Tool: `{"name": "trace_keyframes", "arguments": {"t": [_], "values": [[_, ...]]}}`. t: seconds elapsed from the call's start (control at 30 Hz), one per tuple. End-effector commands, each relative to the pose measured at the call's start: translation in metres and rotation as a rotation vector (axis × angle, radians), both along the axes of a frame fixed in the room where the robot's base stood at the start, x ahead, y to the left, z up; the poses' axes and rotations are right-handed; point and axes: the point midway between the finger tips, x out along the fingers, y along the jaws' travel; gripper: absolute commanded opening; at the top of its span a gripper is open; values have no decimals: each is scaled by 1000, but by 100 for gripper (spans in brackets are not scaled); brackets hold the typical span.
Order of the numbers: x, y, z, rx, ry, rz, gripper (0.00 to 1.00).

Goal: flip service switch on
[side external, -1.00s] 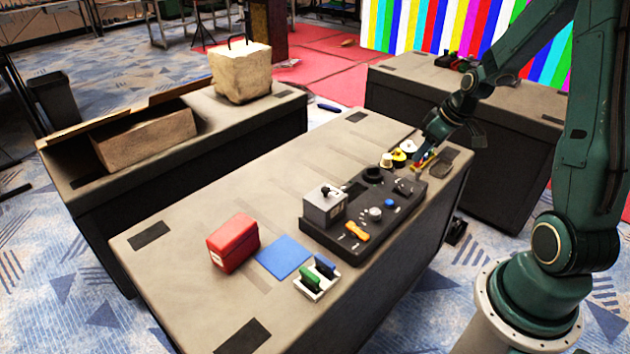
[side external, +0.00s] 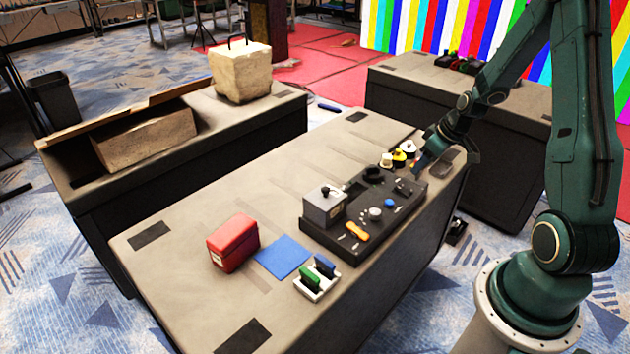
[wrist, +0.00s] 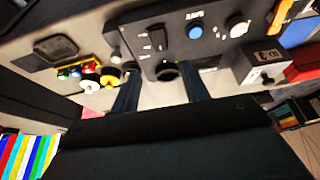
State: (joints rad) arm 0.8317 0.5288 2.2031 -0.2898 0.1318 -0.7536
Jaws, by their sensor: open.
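The black control panel (side external: 345,239) lies on the grey bench, and it also shows in the wrist view (wrist: 215,52). It carries small black switches (wrist: 154,42), a blue button (wrist: 195,32), a pale knob (wrist: 238,27), an orange handle (side external: 357,231) and a round black socket (side external: 373,175). A small silver lever (wrist: 115,55) stands at its left edge in the wrist view. No label reading "service" is legible, so I cannot tell which control is the service switch. My gripper (wrist: 159,72) is open and empty, near the panel's far-right end in the side view (side external: 421,166).
A grey box with a black-topped lever (side external: 324,206) stands at the panel's left. Yellow and white spools (side external: 398,155) sit beside its far end. A red box (side external: 233,242), blue square (side external: 283,256) and white holder (side external: 317,284) occupy the bench's near part. Its left middle is clear.

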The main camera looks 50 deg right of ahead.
Motion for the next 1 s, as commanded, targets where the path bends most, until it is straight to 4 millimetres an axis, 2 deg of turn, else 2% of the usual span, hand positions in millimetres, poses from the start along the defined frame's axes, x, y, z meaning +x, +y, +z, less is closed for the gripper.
{"name": "trace_keyframes", "arguments": {"t": [0.7,1.0], "values": [[31,1,-77,1,3,0,45],[40,0,-97,-1,1,-1,45]]}}
